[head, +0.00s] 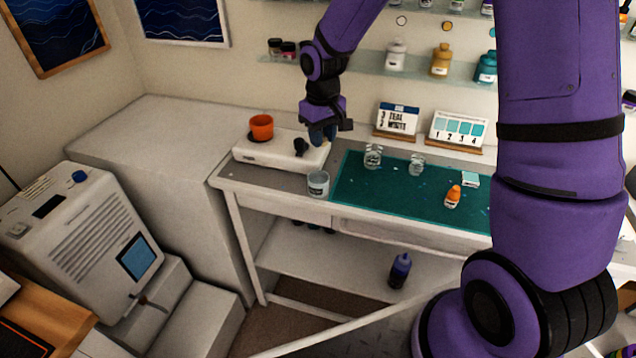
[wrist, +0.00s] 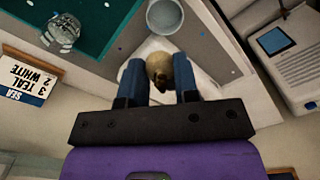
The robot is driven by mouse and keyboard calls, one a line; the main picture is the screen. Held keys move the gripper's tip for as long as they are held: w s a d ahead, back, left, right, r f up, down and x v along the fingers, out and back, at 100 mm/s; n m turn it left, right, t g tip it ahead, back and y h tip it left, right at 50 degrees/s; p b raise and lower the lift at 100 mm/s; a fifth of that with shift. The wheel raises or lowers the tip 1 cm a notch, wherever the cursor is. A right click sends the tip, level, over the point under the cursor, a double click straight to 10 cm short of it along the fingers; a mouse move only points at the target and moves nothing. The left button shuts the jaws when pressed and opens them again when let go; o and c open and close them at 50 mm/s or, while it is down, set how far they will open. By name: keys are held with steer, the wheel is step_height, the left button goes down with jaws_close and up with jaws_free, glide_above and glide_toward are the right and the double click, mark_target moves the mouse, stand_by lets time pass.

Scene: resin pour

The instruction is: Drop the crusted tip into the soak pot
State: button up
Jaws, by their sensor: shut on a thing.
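My gripper (head: 323,138) hangs over the right end of a white flat device on the bench. In the wrist view its two blue fingers (wrist: 159,80) are closed on a small rounded tan piece with a dark spot, which I take for the crusted tip (wrist: 158,66). In the head view the fingers mostly hide the tip. A grey, open-topped cup, probably the soak pot (head: 318,184), stands on the bench left of the green mat, nearer the front edge than the gripper. It also shows in the wrist view (wrist: 164,16), just beyond the fingertips. Its contents are unclear.
An orange cup (head: 261,127) stands on the white device (head: 262,154), with a small dark object (head: 300,147) near the gripper. Two clear jars (head: 373,156) (head: 417,163) and an orange-capped bottle (head: 453,196) are on the green mat (head: 350,196). Cards (head: 397,119) stand behind.

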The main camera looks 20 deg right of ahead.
steer(key=shift+w+d, duration=0.35)
steer(key=shift+d, duration=0.15)
steer(key=shift+f, duration=2.95)
steer(key=o, duration=1)
steer(key=shift+c, duration=0.2)
steer(key=shift+r, duration=0.1)
step_height(320, 180, up, 11)
steer(key=shift+f, duration=0.15)
